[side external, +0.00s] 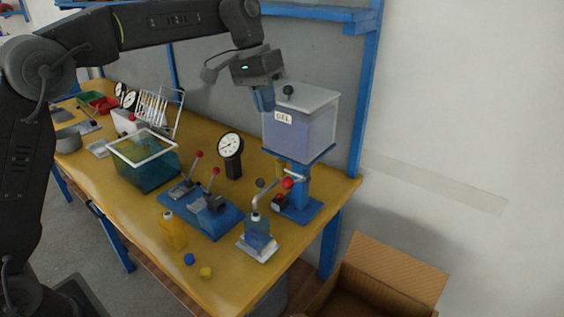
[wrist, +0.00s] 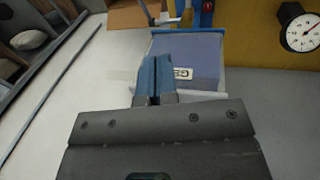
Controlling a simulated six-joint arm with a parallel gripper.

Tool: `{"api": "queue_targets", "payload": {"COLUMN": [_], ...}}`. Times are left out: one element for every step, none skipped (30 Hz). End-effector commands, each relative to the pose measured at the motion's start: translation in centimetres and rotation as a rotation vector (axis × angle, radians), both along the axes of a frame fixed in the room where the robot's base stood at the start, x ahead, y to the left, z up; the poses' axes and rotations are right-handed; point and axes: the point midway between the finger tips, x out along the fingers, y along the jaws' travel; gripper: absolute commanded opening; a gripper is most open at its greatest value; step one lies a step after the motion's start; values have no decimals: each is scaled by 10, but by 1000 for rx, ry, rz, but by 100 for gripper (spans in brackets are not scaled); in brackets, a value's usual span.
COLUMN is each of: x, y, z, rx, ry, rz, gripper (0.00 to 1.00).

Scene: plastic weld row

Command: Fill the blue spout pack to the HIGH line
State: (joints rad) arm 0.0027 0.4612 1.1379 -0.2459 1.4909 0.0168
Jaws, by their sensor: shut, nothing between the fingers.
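The blue spout pack (side external: 257,236) stands upright on a small white plate (side external: 245,247) at the table's front right corner. The bent filler pipe (side external: 262,193) comes down at its neck; whether they touch is unclear. The HIGH line and fill level are too small to read. The gel tank (side external: 308,138), clear-walled with a lid and "GEL" label, stands on a blue stand behind the pack; it also shows in the wrist view (wrist: 200,55). My gripper (side external: 264,106), with blue fingers, is shut and empty, high beside the tank's upper left; its fingers show together in the wrist view (wrist: 157,76).
A red-knobbed valve handle (side external: 288,182) sits below the tank.

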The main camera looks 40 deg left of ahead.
Motion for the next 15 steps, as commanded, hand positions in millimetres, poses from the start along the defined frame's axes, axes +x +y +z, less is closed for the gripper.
{"api": "queue_targets", "payload": {"x": [1,2,2,2,1,1,1,1,1,1,1,1,1,1,2], "y": [0,0,0,0,0,0,0,0,0,0,0,-1,-1,-2,-3], "z": [-1,-1,-1,-1,-1,-1,-1,-1,-1,-1,-1,-3,-4,-7,-11], "rx": [-1,-2,-2,-2,-2,-2,-1,-1,-1,-1,-1,-1,-1,-1,-1], "ry": [2,2,2,2,2,2,2,1,1,1,2,2,3,3,3], "rz": [-1,-1,-1,-1,-1,-1,-1,0,0,0,-1,-1,-1,-1,-1], "gripper": [0,0,0,0,0,0,0,0,0,0,0,0,0,0,0]}}
